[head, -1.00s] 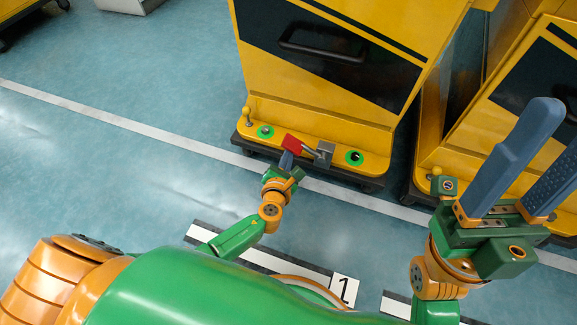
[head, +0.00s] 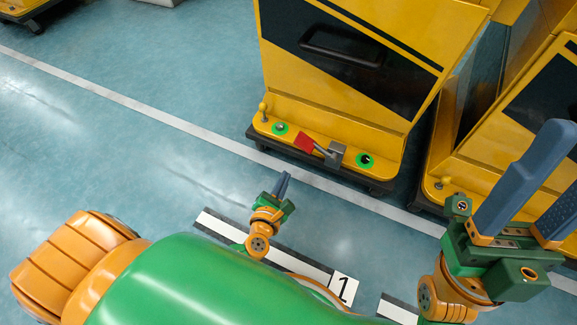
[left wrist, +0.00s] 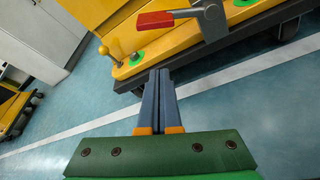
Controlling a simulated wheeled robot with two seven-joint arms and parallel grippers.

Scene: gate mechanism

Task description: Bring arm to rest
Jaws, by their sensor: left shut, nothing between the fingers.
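My left gripper (head: 284,176) is shut and empty, in front of the yellow machine and apart from its red-handled lever. In the left wrist view its two blue-grey fingers (left wrist: 163,75) lie together, pointing toward the machine. The lever's red handle (head: 304,142) slants up to the left from a grey metal bracket (head: 335,154) on the machine's front ledge. The red handle (left wrist: 155,19) also shows just beyond the fingertips in the left wrist view. My right gripper (head: 525,200) is large and near the camera at the right, with its two blue fingers spread apart and nothing seen between them.
The yellow machine (head: 330,75) has a black handle, green-ringed controls (head: 365,160) and a small yellow knob lever (head: 263,110) on its ledge. A second yellow machine (head: 445,165) stands to the right. The blue floor (head: 140,150) at left is clear, with white lines and a "1" marker (head: 343,288).

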